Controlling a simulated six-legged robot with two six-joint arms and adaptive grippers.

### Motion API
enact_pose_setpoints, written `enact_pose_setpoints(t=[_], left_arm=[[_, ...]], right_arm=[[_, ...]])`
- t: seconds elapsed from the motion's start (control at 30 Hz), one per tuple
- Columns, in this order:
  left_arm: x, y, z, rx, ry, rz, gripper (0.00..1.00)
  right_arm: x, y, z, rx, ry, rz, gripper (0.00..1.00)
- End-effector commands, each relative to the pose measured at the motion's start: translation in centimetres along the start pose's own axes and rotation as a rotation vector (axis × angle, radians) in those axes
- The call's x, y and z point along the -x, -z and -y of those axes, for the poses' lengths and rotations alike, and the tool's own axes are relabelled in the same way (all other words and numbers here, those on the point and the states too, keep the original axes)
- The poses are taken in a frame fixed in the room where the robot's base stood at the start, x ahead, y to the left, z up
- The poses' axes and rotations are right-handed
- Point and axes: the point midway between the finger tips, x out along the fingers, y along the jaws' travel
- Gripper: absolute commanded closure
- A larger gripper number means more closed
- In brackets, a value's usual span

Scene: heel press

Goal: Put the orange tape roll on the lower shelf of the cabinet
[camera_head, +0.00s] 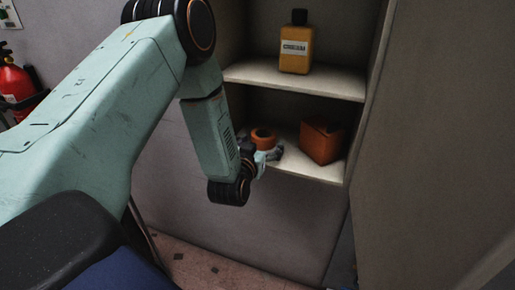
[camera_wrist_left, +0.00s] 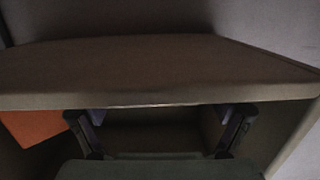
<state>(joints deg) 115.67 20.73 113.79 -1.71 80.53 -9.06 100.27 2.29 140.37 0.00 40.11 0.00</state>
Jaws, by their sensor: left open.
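The orange tape roll (camera_head: 263,134) appears to lie flat on the lower shelf (camera_head: 319,172) of the cabinet, its dark centre facing up. Its near side is partly hidden by my left gripper (camera_head: 272,154). That gripper is open at the front of the lower compartment, close to the roll; I cannot tell whether they touch. In the left wrist view the two fingers of the left gripper (camera_wrist_left: 160,118) are spread apart, and the roll cannot be made out. My right gripper is not in view.
An orange box (camera_head: 321,141) stands right of the roll on the lower shelf; it also shows in the left wrist view (camera_wrist_left: 34,126). The upper shelf (camera_head: 318,85) is above and holds a yellow bottle (camera_head: 295,52). A fire extinguisher (camera_head: 15,83) is at far left.

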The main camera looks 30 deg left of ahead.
Motion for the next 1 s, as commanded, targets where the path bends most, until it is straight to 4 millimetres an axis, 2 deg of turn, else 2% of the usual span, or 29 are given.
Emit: enact_pose_setpoints(t=[0.17,0.6,0.8,1.0], left_arm=[[2.0,0.1,0.0,0.001,0.001,0.004,0.12],[10.1,0.1,0.0,0.001,0.0,0.003,0.12],[11.8,0.1,0.0,0.0,0.0,0.001,0.12],[12.1,0.2,0.0,0.0,0.0,0.0,0.12]], right_arm=[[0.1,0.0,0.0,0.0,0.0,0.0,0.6],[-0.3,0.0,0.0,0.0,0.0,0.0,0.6],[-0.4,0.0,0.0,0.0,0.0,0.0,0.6],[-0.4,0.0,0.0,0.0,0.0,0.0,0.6]])
